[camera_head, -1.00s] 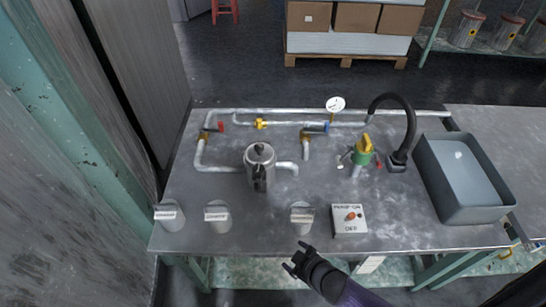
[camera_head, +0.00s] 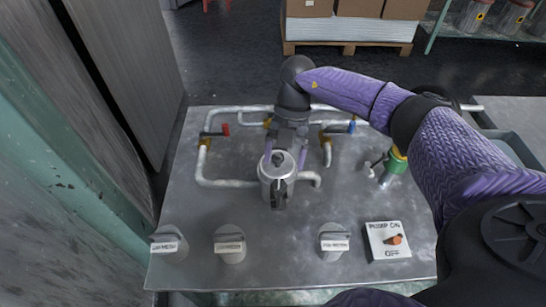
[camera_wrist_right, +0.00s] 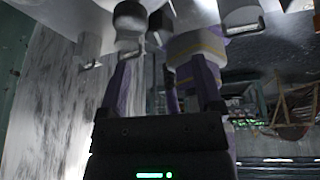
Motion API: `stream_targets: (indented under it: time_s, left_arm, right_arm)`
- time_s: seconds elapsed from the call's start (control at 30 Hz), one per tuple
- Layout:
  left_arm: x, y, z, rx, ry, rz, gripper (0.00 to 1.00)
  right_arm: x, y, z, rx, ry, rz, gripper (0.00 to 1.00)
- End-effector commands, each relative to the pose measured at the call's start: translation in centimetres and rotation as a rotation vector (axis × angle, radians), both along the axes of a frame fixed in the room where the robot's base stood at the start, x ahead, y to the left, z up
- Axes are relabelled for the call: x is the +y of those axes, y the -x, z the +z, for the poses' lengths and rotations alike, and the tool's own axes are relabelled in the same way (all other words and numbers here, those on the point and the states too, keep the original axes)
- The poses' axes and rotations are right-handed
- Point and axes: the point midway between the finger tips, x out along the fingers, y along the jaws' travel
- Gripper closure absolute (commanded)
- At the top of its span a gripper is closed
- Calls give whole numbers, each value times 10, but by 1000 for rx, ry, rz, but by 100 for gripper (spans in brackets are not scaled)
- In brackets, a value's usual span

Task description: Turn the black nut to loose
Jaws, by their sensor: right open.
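A steel canister (camera_head: 268,186) with a round lid stands among the pipes near the table's middle. A dark fitting (camera_head: 279,193) sits on its near side; I cannot tell whether this is the black nut. My right gripper (camera_head: 285,158) points down over the canister's top, open, with one purple finger at each side of the lid. I cannot tell whether the fingers touch it. In the right wrist view the two fingers of my right gripper (camera_wrist_right: 162,85) are spread apart, and the view is dark. My left gripper is not in view.
A green fitting (camera_head: 396,163) and a grey basin (camera_head: 512,147) lie right, partly behind my arm.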

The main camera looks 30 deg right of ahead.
Motion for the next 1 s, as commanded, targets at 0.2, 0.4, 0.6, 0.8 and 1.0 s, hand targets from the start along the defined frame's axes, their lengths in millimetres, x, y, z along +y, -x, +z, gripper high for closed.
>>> stream_targets:
  time_s: [0.2,0.4,0.6,0.8,1.0]
  left_arm:
    - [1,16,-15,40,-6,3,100]
    - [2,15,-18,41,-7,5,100]
    - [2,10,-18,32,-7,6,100]
    - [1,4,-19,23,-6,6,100]
    - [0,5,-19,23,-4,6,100]
  right_arm:
    - [16,12,-49,2,-4,3,16]
    - [21,15,-61,-2,-5,1,16]
    - [21,15,-60,-3,-6,2,16]
    - [21,15,-60,-3,-6,2,58]
    - [21,15,-60,-2,-7,2,100]
